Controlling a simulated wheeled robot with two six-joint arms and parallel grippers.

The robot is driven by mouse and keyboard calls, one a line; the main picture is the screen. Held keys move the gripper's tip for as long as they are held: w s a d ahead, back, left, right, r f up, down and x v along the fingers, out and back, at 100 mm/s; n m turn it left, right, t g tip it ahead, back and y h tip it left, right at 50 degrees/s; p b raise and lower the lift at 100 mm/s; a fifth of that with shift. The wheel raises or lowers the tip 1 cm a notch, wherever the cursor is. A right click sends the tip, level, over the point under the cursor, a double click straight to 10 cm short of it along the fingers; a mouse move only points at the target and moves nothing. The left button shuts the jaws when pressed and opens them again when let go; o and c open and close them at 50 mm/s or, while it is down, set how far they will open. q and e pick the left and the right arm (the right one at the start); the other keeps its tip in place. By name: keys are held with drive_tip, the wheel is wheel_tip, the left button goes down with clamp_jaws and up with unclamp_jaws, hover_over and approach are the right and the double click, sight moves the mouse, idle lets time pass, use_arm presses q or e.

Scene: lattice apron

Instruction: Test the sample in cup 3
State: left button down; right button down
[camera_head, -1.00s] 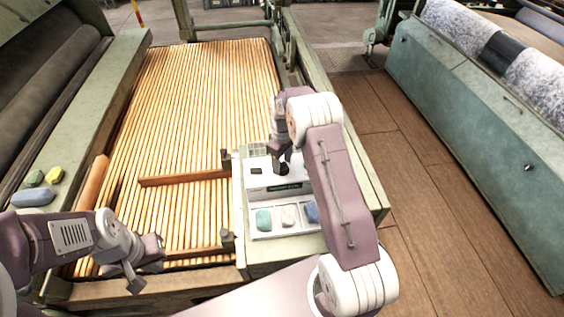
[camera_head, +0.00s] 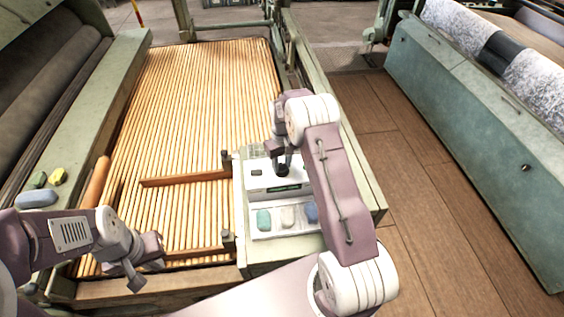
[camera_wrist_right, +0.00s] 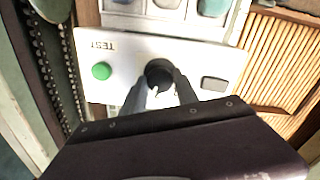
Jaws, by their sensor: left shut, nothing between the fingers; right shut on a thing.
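A tray in front holds teal (camera_head: 263,219), whitish (camera_head: 288,216) and blue (camera_head: 311,212) samples; no cup numbers are legible. My left gripper (camera_head: 136,283) is shut and empty at lower left.
The slatted bed (camera_head: 190,110) lies left of the tester, with wooden bars (camera_head: 185,178) across it. Wooden floor (camera_head: 420,190) is clear at right.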

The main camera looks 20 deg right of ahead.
sight(282, 166)
drive_tip(key=shift+w+m+p, duration=0.1)
drive_tip(key=shift+m+p, duration=0.35)
drive_tip(key=shift+m, duration=1.75)
drive_tip(key=c, duration=0.9)
unclamp_jaws()
drive_tip(key=shift+r, duration=0.1)
wheel_tip(282, 166, up, 9)
drive_tip(key=shift+f, duration=0.1)
